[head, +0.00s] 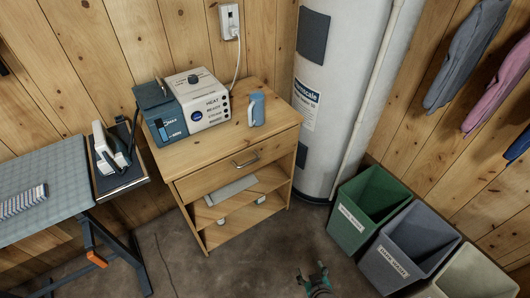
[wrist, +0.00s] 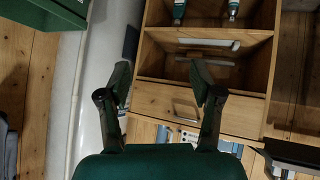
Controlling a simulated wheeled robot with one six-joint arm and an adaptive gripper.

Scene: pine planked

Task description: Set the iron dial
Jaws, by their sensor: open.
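A round blue spot shows on the front. My gripper (head: 318,280) is low over the floor in front of the cabinet, apart from all these. In the wrist view my gripper (wrist: 159,82) is open and empty, its fingers wide apart.
The wooden cabinet (head: 233,162) has a drawer with a metal handle and shelves below; it also shows in the wrist view (wrist: 150,100). A blue container (head: 257,108) stands on its top. A white tank (head: 325,105) and several bins stand right. The floor before the cabinet is clear.

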